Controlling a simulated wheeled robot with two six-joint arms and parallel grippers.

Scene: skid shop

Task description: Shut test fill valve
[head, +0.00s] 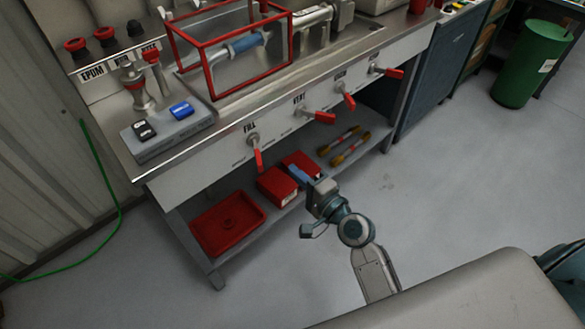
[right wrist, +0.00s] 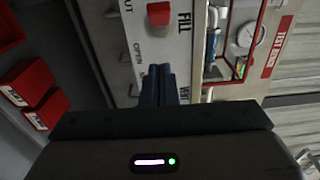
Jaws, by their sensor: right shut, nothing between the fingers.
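The fill valve has a red lever (head: 257,159) under the FILL label on the bench's front panel. In the head view the lever hangs roughly downward from its pivot. In the right wrist view its red end (right wrist: 158,13) shows at the top, beside the FILL lettering and above the OPEN marking. My right gripper (head: 298,174) is shut and empty, in front of the bench, to the right of and below the lever in the head view. Its closed fingers (right wrist: 159,84) point at the panel in the right wrist view, apart from the lever. My left gripper is not in view.
A vent lever (head: 320,116) and more red levers line the panel to the right. A red tray (head: 228,224) and red boxes (head: 278,187) sit on the shelf below. A red-framed cage (head: 234,52) stands on the bench. The floor in front is clear.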

